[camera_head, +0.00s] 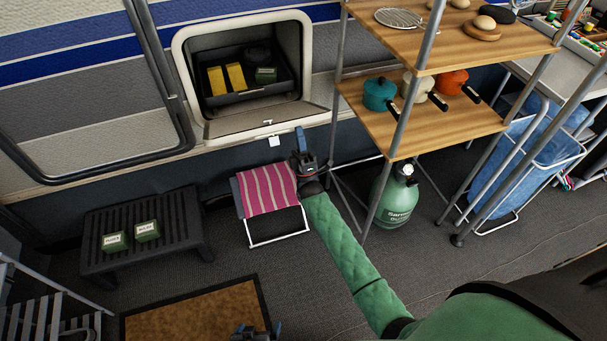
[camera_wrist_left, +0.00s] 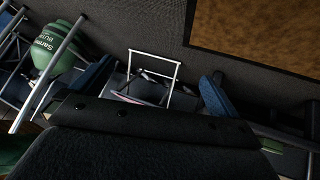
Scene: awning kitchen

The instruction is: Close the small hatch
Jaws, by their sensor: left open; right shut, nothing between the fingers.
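The small hatch (camera_head: 265,119) is in the caravan's side wall, in the head view. It is open, and its pale flap is folded down and outward below the white-framed opening (camera_head: 178,62). My right gripper (camera_head: 299,132) is shut and empty, close to the flap's lower right edge; I cannot tell whether it touches it. My left gripper (camera_head: 257,330) is low at the bottom edge of the head view, far from the hatch and mostly cut off. In the left wrist view its fingers (camera_wrist_left: 150,88) are spread, with nothing between them.
A dark box (camera_head: 285,86) with yellow packets sits inside the opening. A pink striped stool (camera_head: 268,190) stands below the hatch. A wooden shelf rack (camera_head: 390,130) with pots and a green gas bottle (camera_head: 397,200) are at right. A dark bench (camera_head: 180,220) stands at left.

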